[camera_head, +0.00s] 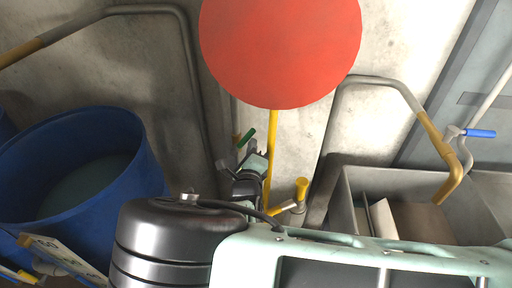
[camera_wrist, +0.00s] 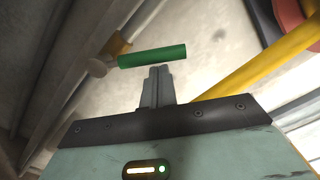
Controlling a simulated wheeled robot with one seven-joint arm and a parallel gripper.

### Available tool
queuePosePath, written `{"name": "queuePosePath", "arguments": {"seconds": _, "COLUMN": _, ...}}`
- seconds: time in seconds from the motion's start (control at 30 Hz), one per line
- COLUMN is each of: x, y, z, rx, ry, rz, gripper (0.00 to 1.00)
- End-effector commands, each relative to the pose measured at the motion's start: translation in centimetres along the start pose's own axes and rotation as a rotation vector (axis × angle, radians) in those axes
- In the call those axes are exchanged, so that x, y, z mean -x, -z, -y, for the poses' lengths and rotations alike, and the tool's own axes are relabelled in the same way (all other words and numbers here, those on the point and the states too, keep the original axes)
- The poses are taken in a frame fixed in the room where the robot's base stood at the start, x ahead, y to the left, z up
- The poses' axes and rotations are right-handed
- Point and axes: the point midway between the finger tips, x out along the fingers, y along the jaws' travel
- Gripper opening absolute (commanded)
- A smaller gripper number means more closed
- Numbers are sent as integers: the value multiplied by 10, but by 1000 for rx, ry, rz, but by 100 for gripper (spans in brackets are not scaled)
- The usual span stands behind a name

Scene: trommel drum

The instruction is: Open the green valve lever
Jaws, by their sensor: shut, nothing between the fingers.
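The green valve lever (camera_wrist: 152,56) is a short green handle in the wrist view, lying nearly level across the picture. Its left end meets a pale round hub beside a brassy fitting (camera_wrist: 116,45) on a grey pipe. My gripper (camera_wrist: 159,72) is shut and empty, its fingertips just below the middle of the lever in the picture. I cannot tell whether they touch it. In the head view the green lever (camera_head: 247,137) shows small beyond my gripper (camera_head: 252,147), partly hidden by my arm.
A large red disc (camera_head: 280,50) on a yellow post (camera_head: 271,160) stands just right of my gripper. A blue drum (camera_head: 150,165) is at left. A concrete wall lies behind.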

Motion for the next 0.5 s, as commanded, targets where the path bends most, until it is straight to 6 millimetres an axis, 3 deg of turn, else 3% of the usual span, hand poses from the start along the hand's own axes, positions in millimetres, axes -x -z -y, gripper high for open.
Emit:
{"name": "queuePosePath", "arguments": {"seconds": 0.33, "x": -1, "y": -26, "z": 4, "rx": 299, "ry": -15, "rz": 3, "gripper": 0}}
{"name": "queuePosePath", "arguments": {"seconds": 0.5, "x": -2, "y": -34, "z": 3, "rx": 290, "ry": -14, "rz": 2, "gripper": 0}}
